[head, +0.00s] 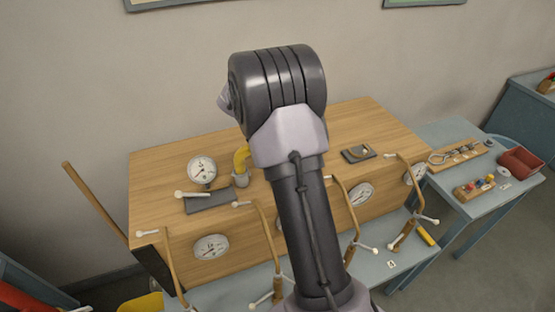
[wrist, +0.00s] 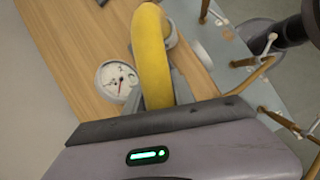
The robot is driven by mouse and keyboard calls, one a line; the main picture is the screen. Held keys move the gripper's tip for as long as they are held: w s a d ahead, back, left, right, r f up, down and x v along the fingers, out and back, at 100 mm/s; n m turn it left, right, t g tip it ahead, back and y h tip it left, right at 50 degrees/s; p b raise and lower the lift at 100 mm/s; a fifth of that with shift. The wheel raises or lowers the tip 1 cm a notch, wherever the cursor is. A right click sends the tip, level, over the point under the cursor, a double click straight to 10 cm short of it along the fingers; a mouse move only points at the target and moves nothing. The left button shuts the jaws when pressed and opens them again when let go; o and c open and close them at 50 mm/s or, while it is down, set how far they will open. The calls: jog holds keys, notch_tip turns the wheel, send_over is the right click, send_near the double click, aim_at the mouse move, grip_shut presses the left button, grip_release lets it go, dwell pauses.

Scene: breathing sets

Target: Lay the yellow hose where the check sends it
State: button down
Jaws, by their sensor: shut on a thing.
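The yellow hose (wrist: 151,45) is a thick curved piece in the wrist view, held between the fingers of my gripper (wrist: 158,92). My gripper is shut on it. In the head view a short bend of the yellow hose (head: 241,158) shows at the left of my arm, above a grey fitting (head: 240,179); the rest is hidden. My gripper is hidden behind my arm there. A round dial gauge (head: 202,169) stands on the wooden box left of the hose, and it also shows in the wrist view (wrist: 116,80).
The wooden box (head: 160,180) carries a dark plate (head: 209,201) and a small dark block (head: 358,154). Brown levers with white handles and more dials line its front. A yellow cylinder (head: 425,235) lies right. The side table (head: 450,135) holds a red tray (head: 520,162) and small parts.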

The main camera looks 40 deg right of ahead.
jog(key=shift+f, duration=0.7)
jog(key=c, duration=1.1)
grip_release()
jog(key=shift+o, duration=0.2)
